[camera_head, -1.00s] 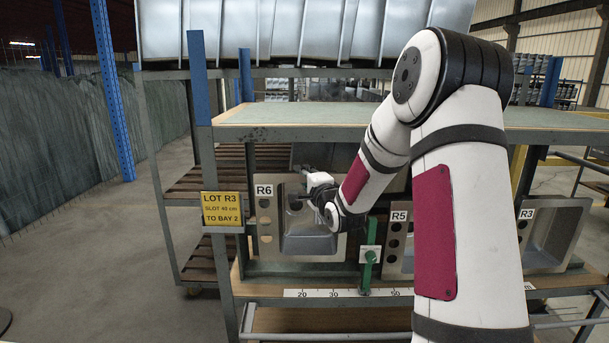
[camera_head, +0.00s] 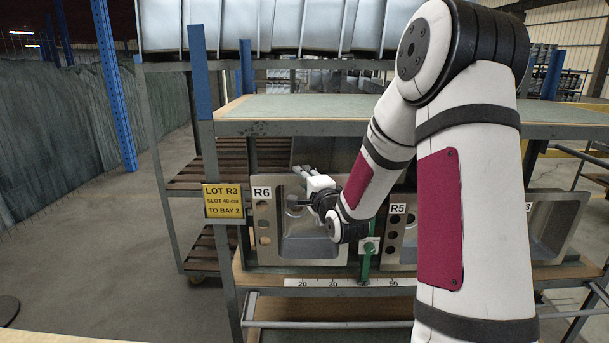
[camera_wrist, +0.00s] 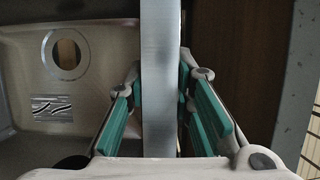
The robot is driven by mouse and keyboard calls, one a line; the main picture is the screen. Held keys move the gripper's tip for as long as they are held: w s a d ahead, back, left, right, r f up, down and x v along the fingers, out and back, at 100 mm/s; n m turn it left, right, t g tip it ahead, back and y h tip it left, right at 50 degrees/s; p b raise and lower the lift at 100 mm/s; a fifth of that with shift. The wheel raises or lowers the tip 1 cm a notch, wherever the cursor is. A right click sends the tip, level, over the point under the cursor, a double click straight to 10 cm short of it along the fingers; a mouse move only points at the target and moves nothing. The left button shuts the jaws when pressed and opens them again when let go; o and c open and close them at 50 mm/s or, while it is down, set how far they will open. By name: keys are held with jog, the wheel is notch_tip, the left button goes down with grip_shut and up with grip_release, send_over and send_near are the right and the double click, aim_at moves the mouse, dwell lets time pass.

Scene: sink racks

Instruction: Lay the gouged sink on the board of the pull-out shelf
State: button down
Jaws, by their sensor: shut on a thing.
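The sink labelled R6 (camera_head: 262,221), grey metal with a row of holes down its left side, stands upright in the left slot of the rack. My gripper (camera_head: 308,200) is at its upper right part. In the wrist view my gripper (camera_wrist: 160,85) has its teal pads on either side of a grey metal edge (camera_wrist: 160,60), shut on the sink. Left of this edge, the wrist view shows a basin with a drain hole and a patch of dark wavy gouges (camera_wrist: 52,108). A pale wooden edge (camera_head: 60,337) shows at the bottom left; I cannot tell if it is the pull-out shelf's board.
Sink R5 (camera_head: 396,240) stands right of a green upright (camera_head: 368,255); another sink (camera_head: 553,225) is farther right, partly behind my arm. A rack top (camera_head: 300,108) lies above the slots, and a ruler strip (camera_head: 320,283) runs along the front. Open floor lies left.

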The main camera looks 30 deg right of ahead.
jog(key=shift+s+a+r+p, duration=0.1)
jog(key=shift+s+a+p, duration=0.15)
jog(key=shift+s+a, duration=0.5)
jog(key=shift+s+a+r+p, duration=0.15)
jog(key=shift+s+a, duration=0.35)
jog(key=shift+s, duration=0.6)
jog(key=shift+s+a+f+p, duration=0.1)
jog(key=shift+s+a+p, duration=0.2)
jog(key=shift+s+a, duration=0.45)
jog(key=shift+s+d, duration=0.15)
